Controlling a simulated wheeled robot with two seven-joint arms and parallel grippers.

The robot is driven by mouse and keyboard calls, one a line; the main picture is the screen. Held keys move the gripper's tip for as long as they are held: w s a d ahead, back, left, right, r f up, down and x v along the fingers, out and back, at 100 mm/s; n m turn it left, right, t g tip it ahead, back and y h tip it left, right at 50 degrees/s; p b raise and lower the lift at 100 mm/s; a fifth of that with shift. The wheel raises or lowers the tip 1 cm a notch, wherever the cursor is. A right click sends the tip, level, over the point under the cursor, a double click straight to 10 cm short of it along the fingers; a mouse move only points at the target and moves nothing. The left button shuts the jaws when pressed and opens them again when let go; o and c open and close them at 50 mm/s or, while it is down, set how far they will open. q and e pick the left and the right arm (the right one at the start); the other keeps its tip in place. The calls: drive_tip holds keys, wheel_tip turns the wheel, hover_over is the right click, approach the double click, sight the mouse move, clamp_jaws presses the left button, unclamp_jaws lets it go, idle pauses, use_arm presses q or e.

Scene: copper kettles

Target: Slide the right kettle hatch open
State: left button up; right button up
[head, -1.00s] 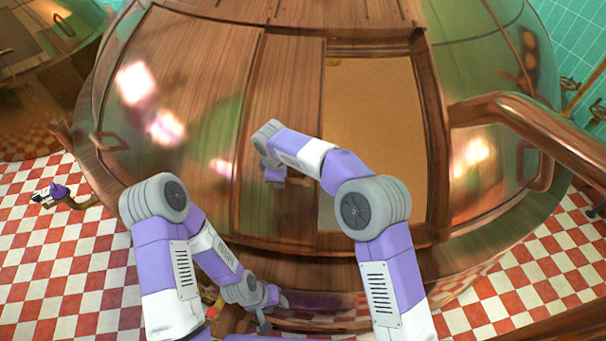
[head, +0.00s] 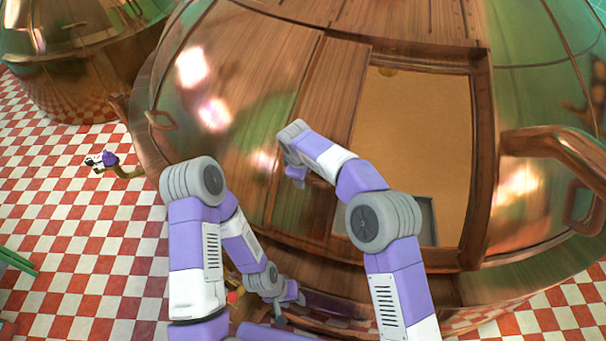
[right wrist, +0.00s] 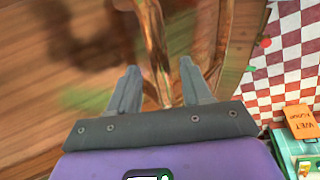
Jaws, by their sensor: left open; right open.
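The large copper kettle's hatch has a wooden sliding panel (head: 331,95), standing open, with a tan opening (head: 415,130) to its right in the head view. My right gripper (head: 297,182) is in front of the panel's lower part. In the right wrist view its two fingers (right wrist: 160,85) are apart, and a shiny copper bar (right wrist: 153,40), seemingly the panel's handle, runs up between them. Whether they touch it I cannot tell. My left gripper (head: 290,298) is low near the kettle's base, open and away from the hatch.
A thick copper pipe rail (head: 555,143) curves across the right side. A second copper kettle (head: 80,70) stands at the back left.

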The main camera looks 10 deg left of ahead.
drive_tip(key=v, duration=0.7)
drive_tip(key=shift+r, duration=0.3)
drive_tip(key=shift+s+f, duration=0.1)
drive_tip(key=shift+s, duration=0.05)
